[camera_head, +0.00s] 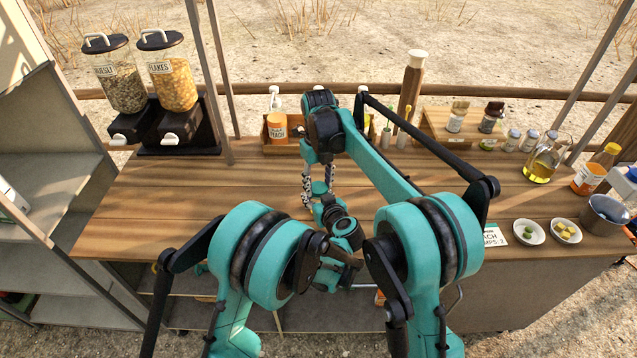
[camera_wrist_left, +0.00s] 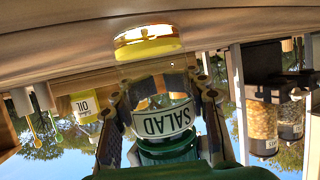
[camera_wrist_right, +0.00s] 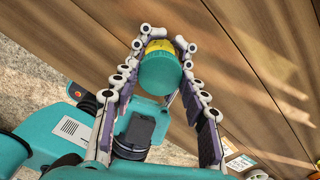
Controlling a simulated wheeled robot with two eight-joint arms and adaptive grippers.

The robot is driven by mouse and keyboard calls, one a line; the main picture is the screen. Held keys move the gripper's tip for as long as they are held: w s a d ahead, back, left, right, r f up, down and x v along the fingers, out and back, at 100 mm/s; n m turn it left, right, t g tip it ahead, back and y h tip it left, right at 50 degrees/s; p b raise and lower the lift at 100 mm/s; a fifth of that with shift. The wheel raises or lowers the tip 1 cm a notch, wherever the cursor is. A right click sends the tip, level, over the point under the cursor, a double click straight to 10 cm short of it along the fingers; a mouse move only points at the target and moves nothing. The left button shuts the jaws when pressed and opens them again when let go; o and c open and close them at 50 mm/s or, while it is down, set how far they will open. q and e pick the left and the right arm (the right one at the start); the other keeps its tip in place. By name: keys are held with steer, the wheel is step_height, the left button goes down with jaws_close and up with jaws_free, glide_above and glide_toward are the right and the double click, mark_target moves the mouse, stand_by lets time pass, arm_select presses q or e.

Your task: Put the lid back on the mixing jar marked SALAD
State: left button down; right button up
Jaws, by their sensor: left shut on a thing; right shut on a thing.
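The jar marked SALAD (camera_wrist_left: 165,120) shows in the left wrist view, which is upside down. It is clear glass with yellow contents at its base and stands about upright at the counter. My left gripper (camera_wrist_left: 160,98) is shut on the jar. A round teal-green lid (camera_wrist_right: 160,76) sits between the fingertips of my right gripper (camera_wrist_right: 164,62), which is shut on it. Yellow shows just beyond the lid, so it is over the jar. Whether it is seated I cannot tell. In the head view, my right gripper (camera_head: 318,188) points down at the counter and my arms hide most of the jar.
The wooden counter (camera_head: 170,205) is bare to the left. Two cereal dispensers (camera_head: 172,85) stand at the back left. A jar marked PEACH (camera_head: 277,128) stands in a crate behind my right gripper. Small bowls (camera_head: 529,232), bottles and a steel pot (camera_head: 604,214) are at the right.

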steer(key=o, duration=0.7)
steer(key=shift+r, duration=2.25)
